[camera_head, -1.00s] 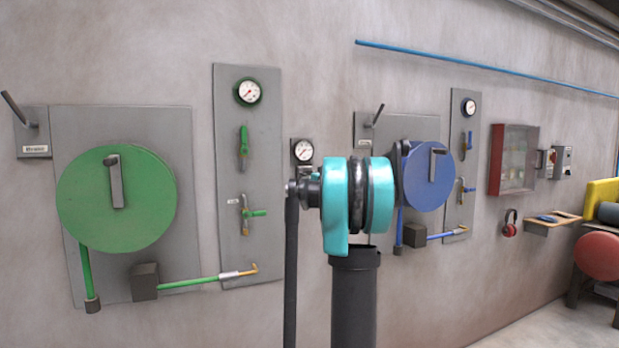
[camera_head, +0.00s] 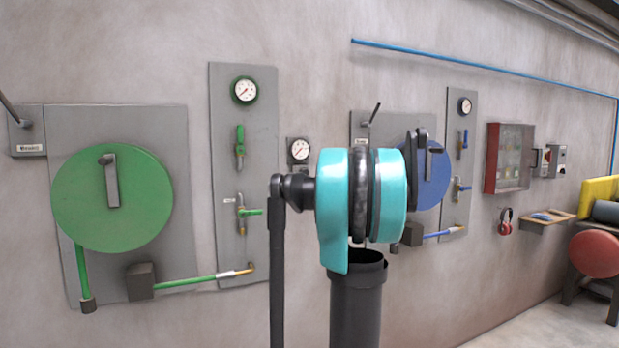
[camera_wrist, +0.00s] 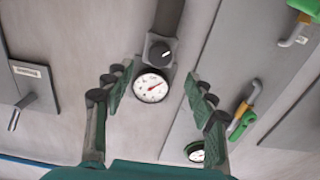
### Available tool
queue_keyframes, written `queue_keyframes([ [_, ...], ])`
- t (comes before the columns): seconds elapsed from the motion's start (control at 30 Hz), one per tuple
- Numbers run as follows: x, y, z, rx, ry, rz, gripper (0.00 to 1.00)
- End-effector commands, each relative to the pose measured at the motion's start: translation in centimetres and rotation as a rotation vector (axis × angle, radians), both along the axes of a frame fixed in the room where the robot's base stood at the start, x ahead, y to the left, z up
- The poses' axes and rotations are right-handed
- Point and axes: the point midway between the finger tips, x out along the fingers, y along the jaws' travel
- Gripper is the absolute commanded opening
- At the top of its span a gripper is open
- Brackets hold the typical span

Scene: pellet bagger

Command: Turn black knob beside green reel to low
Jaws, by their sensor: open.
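The black knob (camera_wrist: 163,52) sits on a small grey box in the wrist view, with a white mark on its face. A white round gauge (camera_wrist: 151,86) is right beside it, nearer the gripper in that picture. My gripper (camera_wrist: 158,82) is open and empty, its green-padded fingers to either side of the gauge, apart from the knob. The green reel (camera_head: 112,198) is on a grey panel at the left of the head view.
A grey panel (camera_head: 228,92) with a green-rimmed gauge and green valves stands between the green reel and the small gauge. A blue reel (camera_head: 436,172) is right of my arm. A red cabinet (camera_head: 493,160) and a small shelf (camera_head: 549,222) are farther right on the wall.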

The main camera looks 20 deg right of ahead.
Motion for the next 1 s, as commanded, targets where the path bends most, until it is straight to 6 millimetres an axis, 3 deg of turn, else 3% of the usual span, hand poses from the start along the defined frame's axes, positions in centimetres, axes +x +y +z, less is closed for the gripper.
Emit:
queue_keyframes([
  [0.1,-1.9,-0.1,0.0,0.000,0.000,-0.002,0.56],
  [0.3,-3.3,-0.1,0.0,0.000,0.000,0.000,0.56],
  [0.83,-3.5,0.0,-0.1,0.000,0.002,0.002,0.56],
  [0.93,-3.7,1.4,-1.0,0.004,0.020,0.027,0.56],
  [1.0,-4.1,3.7,-2.6,0.011,0.050,0.066,0.56],
])
